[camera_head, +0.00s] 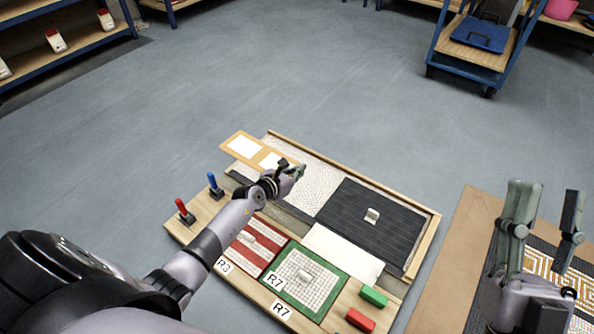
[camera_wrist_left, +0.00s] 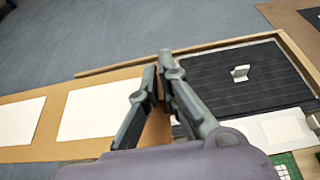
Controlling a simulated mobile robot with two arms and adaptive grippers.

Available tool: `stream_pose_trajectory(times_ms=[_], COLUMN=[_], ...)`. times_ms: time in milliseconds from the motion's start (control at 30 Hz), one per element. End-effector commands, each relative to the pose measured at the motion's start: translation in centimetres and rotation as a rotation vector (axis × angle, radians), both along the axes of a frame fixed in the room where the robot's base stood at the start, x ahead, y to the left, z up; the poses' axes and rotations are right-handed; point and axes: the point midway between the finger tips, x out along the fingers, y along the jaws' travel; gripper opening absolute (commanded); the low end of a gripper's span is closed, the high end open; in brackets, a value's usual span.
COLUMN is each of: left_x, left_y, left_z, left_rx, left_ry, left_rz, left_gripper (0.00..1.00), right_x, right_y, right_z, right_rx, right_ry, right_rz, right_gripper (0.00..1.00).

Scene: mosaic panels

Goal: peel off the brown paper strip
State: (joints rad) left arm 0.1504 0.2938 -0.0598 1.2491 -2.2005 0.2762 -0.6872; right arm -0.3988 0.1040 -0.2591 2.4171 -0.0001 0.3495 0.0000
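The brown paper strip (camera_head: 255,150), bearing two white rectangles, extends over the back left edge of the mosaic panel (camera_head: 317,200) and juts past its wooden frame. It fills the left of the left wrist view (camera_wrist_left: 50,137). My left gripper (camera_head: 294,170) is at the strip's right end; in the left wrist view its fingertips (camera_wrist_left: 160,68) are close together with brown paper between them. The fingers hide part of that end. My right gripper (camera_head: 546,212) is open and empty above the brown board at the right.
A dark ribbed sheet with a small pale handle (camera_head: 371,215) covers the panel's right part. A blue cart (camera_head: 476,45) stands behind; the floor between is clear.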

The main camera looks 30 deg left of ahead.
Motion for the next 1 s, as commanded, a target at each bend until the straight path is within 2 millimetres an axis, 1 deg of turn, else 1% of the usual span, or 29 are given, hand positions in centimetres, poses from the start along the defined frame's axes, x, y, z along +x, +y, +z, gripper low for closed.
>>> stream_pose_trajectory(times_ms=[733, 1000], left_x=[0.0, 0.0], left_y=[0.0, 0.0], left_z=[0.5, 0.4], left_rx=[0.001, 0.000], left_ry=[0.000, 0.000], left_rz=[0.000, 0.000], left_gripper=[0.00, 0.00], right_x=[1.4, 1.4], right_y=[0.2, 0.2], right_z=[-1.7, -1.8], right_rx=[-0.033, -0.034], right_ry=[0.120, 0.120], right_rz=[-0.005, -0.005], right_gripper=[0.40, 0.40])
